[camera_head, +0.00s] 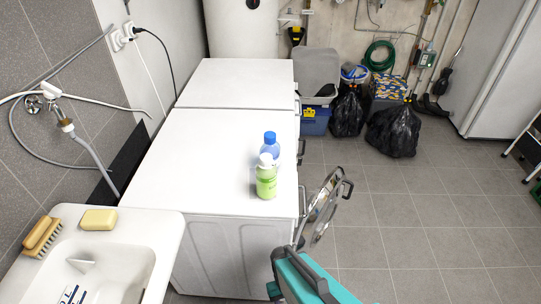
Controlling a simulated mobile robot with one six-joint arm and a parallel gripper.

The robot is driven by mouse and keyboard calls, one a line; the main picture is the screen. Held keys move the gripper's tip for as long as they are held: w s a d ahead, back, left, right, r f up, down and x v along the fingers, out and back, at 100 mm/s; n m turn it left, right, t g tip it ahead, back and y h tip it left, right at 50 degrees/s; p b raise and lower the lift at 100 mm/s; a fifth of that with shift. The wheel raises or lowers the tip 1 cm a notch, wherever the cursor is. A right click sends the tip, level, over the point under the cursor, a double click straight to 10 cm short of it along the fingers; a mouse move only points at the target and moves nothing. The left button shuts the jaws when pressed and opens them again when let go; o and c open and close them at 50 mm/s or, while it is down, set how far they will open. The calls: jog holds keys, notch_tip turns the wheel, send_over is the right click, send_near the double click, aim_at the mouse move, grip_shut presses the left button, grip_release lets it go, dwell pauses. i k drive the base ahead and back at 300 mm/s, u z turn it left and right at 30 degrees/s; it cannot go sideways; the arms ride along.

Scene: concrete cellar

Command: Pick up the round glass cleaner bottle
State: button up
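Two bottles stand upright close together on the white washing machine top, near its right edge. The rear one is a blue bottle (270,141) with a blue cap; its lower part is hidden by the front bottle. It looks like the glass cleaner, though I cannot read a label. The front one is a clear bottle (266,180) with green liquid and a white cap. A teal and dark grey part of my arm shows at the bottom centre, below and right of the bottles. I see no fingertips of my gripper.
The machine top (200,150) is otherwise clear. A round door (322,205) hangs open at the machine's right side. A sink (120,230) with yellow soap (99,220) and a brush (42,235) is at lower left.

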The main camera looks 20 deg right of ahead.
aim_at(275, 150)
jog(key=z, duration=0.6)
jog(key=k, duration=0.15)
jog(key=u, duration=2.95)
jog(key=k, duration=0.45)
jog(key=u, duration=0.3)
jog(key=k, duration=1.55)
jog(key=z, duration=0.25)
